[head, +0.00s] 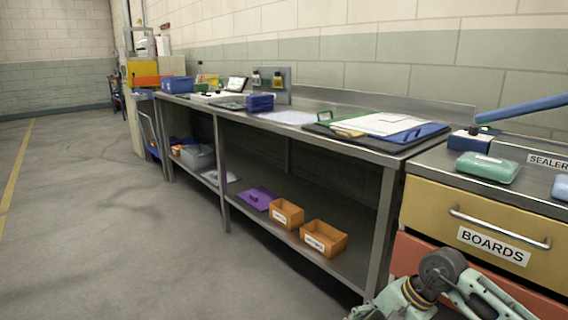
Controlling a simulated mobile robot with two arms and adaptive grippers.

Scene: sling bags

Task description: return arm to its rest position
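Part of my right arm shows at the bottom right of the head view, in front of the drawer cabinet (421,203). I see pale green links, a dark grey round joint and a yellow band. I cannot make out any gripper fingers on it. My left arm and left gripper are not in view.
A long metal workbench (384,152) runs along the wall, with blue bins, a clipboard and a board on top. Orange bins (323,238) and a purple piece (258,198) lie on its lower shelf. A green case (487,167) rests on the cabinet. Floor at left is clear.

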